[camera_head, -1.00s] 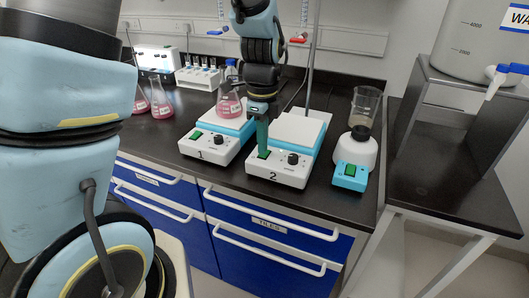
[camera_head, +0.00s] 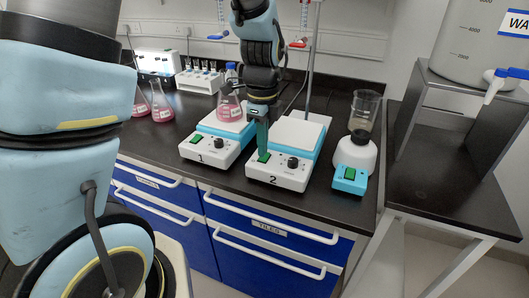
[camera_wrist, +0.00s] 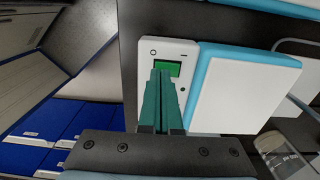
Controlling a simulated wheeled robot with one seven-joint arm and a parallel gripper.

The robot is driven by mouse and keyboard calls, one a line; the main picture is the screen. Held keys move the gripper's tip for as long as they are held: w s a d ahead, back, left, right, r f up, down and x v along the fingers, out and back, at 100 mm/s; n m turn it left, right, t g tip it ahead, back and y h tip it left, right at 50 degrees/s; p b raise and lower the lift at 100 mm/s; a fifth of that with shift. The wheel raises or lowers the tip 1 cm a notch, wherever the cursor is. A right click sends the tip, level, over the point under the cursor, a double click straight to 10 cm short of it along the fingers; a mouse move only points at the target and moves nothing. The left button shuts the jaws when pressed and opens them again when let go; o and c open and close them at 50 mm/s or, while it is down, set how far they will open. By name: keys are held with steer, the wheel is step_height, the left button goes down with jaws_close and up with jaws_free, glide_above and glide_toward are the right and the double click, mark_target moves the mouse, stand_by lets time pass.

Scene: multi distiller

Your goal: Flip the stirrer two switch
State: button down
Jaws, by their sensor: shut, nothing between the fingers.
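Stirrer two (camera_head: 284,165) is a white and light blue plate stirrer marked "2" on the bench, with a dark knob on its front panel. Its green switch (camera_head: 263,156) is on the left of that panel. My gripper (camera_head: 262,150) points down with its green fingers closed together, their tips at the switch. In the wrist view the switch (camera_wrist: 174,68) shows just beyond the fingertips of my gripper (camera_wrist: 163,72), between a circle mark and a line mark. The fingers hide part of it, and I cannot tell whether they touch it or which way it is tilted.
Stirrer one (camera_head: 212,148) stands to the left with a pink flask (camera_head: 229,108) on it. A thin stand rod rises behind stirrer two. More pink flasks and a tube rack (camera_head: 199,80) are at the back left.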

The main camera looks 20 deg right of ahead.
step_height(320, 180, up, 6)
steer(key=p, duration=0.4)
steer(key=shift+f, duration=0.15)
stand_by(0.3)
